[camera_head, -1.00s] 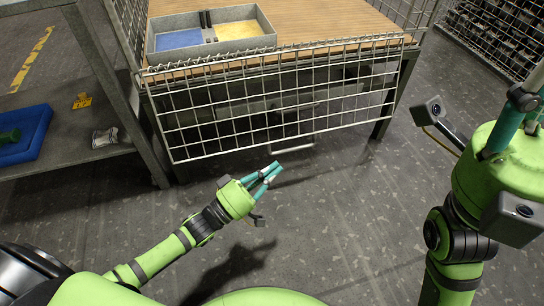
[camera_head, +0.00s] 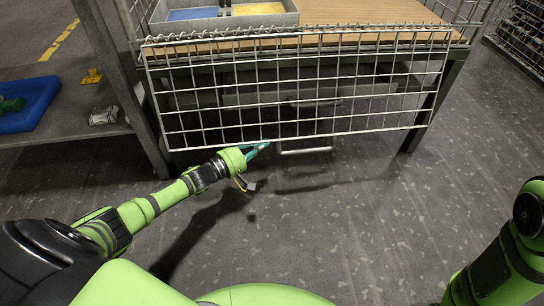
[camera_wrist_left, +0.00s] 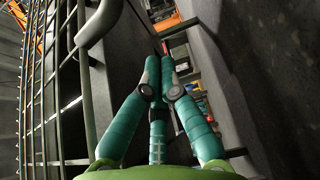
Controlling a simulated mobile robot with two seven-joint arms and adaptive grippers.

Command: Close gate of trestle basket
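The trestle basket's wire-mesh gate (camera_head: 300,100) hangs down along the front of its wooden-topped table (camera_head: 345,40), in front of the legs. Its mesh also shows close up on the left of the left wrist view (camera_wrist_left: 35,90). My left gripper (camera_head: 262,147) is at the gate's lower edge, left of the gate's middle. In the left wrist view its teal fingers (camera_wrist_left: 159,66) run close together beside a grey bar, with nothing clearly between them. I cannot tell whether they are fully shut or touch the gate. My right gripper is out of view.
A grey two-part tray (camera_head: 225,18) with blue and yellow bottoms stands on the basket's deck. A shelf on the left carries a blue tray (camera_head: 40,92), a yellow piece (camera_head: 92,76) and a small roll (camera_head: 103,115). The grey floor in front is clear.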

